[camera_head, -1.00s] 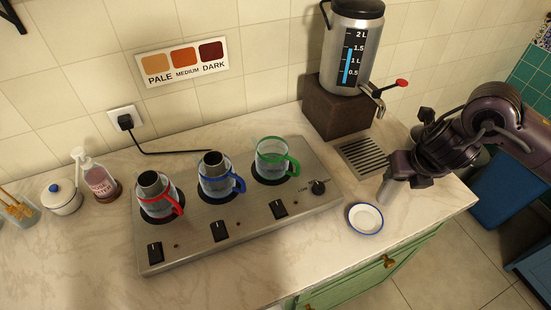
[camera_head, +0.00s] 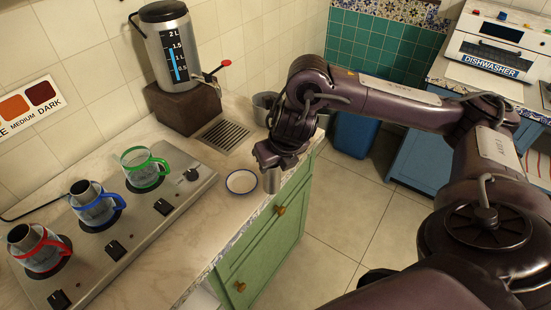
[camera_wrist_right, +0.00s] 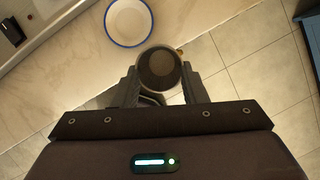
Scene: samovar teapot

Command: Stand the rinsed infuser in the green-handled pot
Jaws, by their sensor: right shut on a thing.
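The green-handled pot (camera_head: 143,169) is a clear glass pot on the hob, the one nearest the drain grate, with no infuser seen in it. My right gripper (camera_head: 271,167) is shut on the grey cylindrical infuser (camera_head: 271,183). It holds the infuser near the counter's front edge, to the right of the pot and apart from it. In the right wrist view the infuser (camera_wrist_right: 159,66) sits between the fingers of the gripper (camera_wrist_right: 160,84), its round dark end toward the camera. My left gripper is not in view.
A blue-rimmed white saucer (camera_head: 241,182) lies between the hob (camera_head: 180,200) and the infuser. The blue-handled pot (camera_head: 94,205) and red-handled pot (camera_head: 38,250) hold dark grey cylinders. The samovar (camera_head: 168,45) stands behind the drain grate (camera_head: 222,134). A grey vessel (camera_head: 264,105) stands behind my gripper.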

